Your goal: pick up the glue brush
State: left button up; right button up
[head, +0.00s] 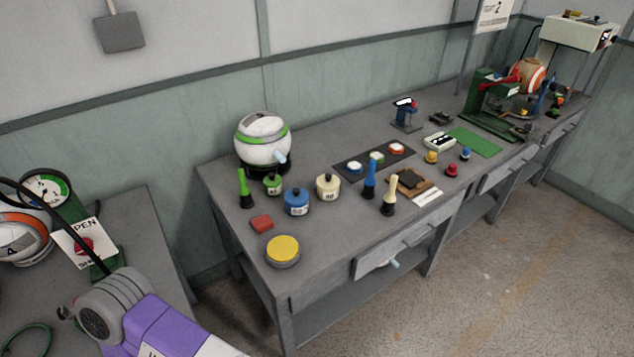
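Three brush-like tools with upright handles and dark lower ends stand on the grey workbench (330,225). One has a green handle (243,182), one a blue handle (369,172) and one a cream handle (390,187). I cannot tell from their looks which one is the glue brush. Near them stand a small green pot (272,185), a blue pot (297,203) and a cream pot (328,187), all lidded. Neither of my grippers is in view.
A white-and-green ball (262,138) sits at the back left of the bench. A yellow-topped round tin (283,250) and a red block (262,222) lie near the front left. A dark tray (350,167) holds coloured round items. A green press (490,100) stands far right.

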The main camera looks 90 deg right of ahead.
aim_at(244, 189)
jog(key=z, duration=2.25)
